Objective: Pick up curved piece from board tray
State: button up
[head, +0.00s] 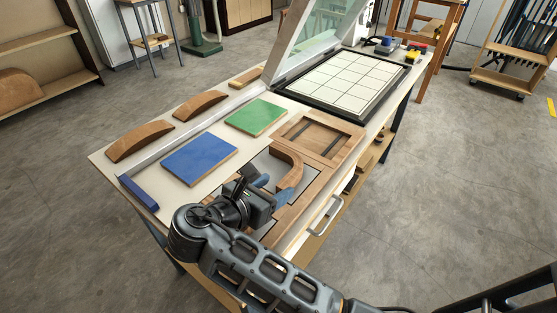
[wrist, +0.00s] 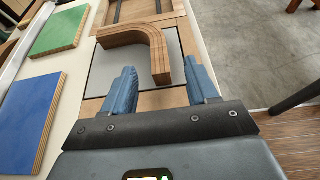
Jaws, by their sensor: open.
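The curved piece (head: 292,170) is a brown laminated wood strip bent at about a right angle. It lies on the grey floor of the wooden board tray (head: 318,180), near the table's front edge. In the wrist view the curved piece (wrist: 150,37) is ahead of the fingers, its near end pointing toward the gap between them. My gripper (head: 272,184) is open and empty, with blue fingers low over the tray; it also shows in the wrist view (wrist: 162,80). The fingers appear apart from the piece, though their exact height is unclear.
A blue board (head: 199,158) and a green board (head: 256,117) lie left of the tray. Two curved wooden forms (head: 140,141) (head: 201,105) sit along the far-left edge. A framed grid press bed (head: 345,84) with a raised lid stands behind. A drawer handle (head: 325,215) sticks out in front.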

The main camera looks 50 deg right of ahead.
aim_at(286, 180)
jog(key=shift+w+d+f, duration=0.2)
jog(key=shift+d, duration=0.2)
jog(key=shift+p+x, duration=0.35)
jog(key=shift+x, duration=3.1)
jog(key=shift+f, duration=0.1)
grip_shut()
